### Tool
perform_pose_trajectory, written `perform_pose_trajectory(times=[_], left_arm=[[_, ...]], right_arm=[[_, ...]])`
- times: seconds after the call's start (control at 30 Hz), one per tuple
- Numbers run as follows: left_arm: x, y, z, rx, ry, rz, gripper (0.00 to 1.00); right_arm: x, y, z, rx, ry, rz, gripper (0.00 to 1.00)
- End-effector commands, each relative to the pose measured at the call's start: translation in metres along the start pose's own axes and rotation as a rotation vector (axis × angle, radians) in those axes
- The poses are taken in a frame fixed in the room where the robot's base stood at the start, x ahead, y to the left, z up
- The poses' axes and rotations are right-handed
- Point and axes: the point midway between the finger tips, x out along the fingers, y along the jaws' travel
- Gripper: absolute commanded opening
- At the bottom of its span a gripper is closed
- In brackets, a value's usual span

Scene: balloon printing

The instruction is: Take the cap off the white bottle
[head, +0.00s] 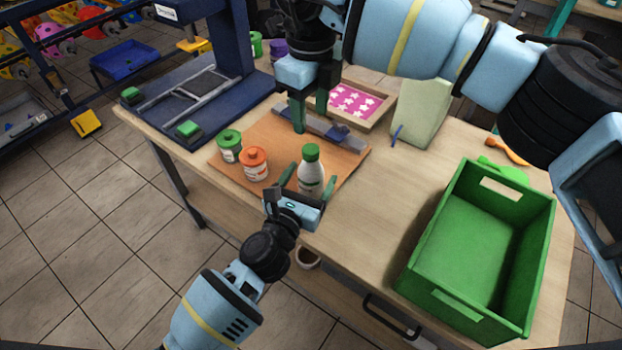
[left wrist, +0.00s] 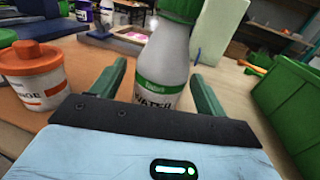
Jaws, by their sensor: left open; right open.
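The white bottle (head: 310,176) stands upright on the orange board near the table's front edge. Its green cap (head: 311,152) is on top. My left gripper (head: 306,180) is open, with its fingers on either side of the bottle's lower body. In the left wrist view the bottle (left wrist: 163,65) stands between the two green fingers, with a gap visible at least on the right, and its green cap (left wrist: 181,9) is cut by the top edge. My right gripper (head: 309,116) is open and points down over the board behind the bottle, apparently empty.
An orange-lidded jar (head: 254,165) and a green-lidded jar (head: 230,147) stand left of the bottle on the orange board (head: 280,140). A large green crate (head: 413,262) fills the right side. A pink star-patterned screen frame (head: 378,121) lies behind. Bare table lies between board and crate.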

Motion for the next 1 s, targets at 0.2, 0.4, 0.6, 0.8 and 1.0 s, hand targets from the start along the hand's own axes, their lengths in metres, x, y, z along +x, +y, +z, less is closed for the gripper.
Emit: perform_pose_trajectory(times=[0.2,0.4,0.6,0.8,1.0], left_arm=[[0.021,0.000,0.001,0.000,-0.001,0.001,0.74],[0.025,0.000,0.000,0.000,0.000,0.001,0.74],[0.025,0.000,0.000,0.000,0.000,0.000,0.72],[0.025,0.000,0.000,0.000,0.000,0.000,0.46],[0.025,0.000,0.000,0.000,0.000,0.000,0.19]], right_arm=[[0.000,0.000,0.000,0.000,0.000,0.001,0.47],[0.000,0.000,0.000,0.000,0.000,0.001,0.47],[0.000,0.000,0.000,0.000,0.000,0.001,0.47],[0.000,0.000,0.000,0.000,0.000,0.001,0.47],[0.000,0.000,0.000,0.000,0.000,0.001,0.47]])
